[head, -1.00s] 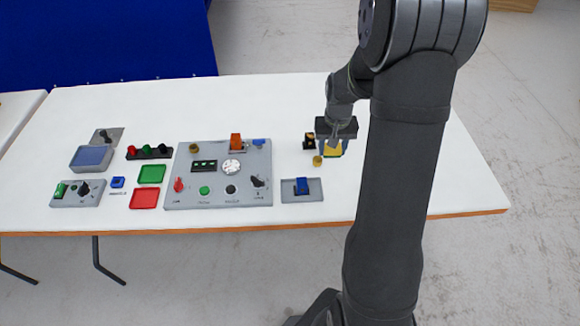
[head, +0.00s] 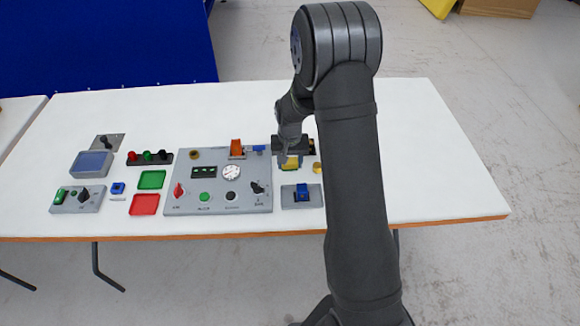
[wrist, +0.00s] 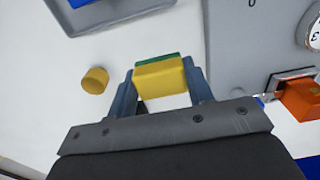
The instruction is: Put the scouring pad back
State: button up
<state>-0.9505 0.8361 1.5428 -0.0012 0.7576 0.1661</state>
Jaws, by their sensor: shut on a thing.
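The scouring pad (wrist: 160,80) is a yellow block with a green layer along one face. My gripper (wrist: 162,84) is shut on it, with one blue-grey finger at each side. In the head view the pad (head: 290,163) hangs below my gripper (head: 291,160), close to the right edge of the large grey control panel (head: 216,203). It looks held above the white table, but I cannot tell its exact height.
A yellow cylinder (head: 317,168) stands just right of the pad. A grey plate with a blue part (head: 302,193) lies in front. An orange block (head: 236,147) is on the panel's back edge. A green tray (head: 152,179) and a red tray (head: 145,204) lie left of the panel.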

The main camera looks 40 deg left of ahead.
aim_at(290, 161)
jog(key=shift+f, duration=1.25)
jog(key=shift+f, duration=0.15)
jog(key=o, duration=1)
jog(key=shift+c, duration=0.2)
notch_tip(290, 161, up, 12)
jog(key=shift+r, duration=0.15)
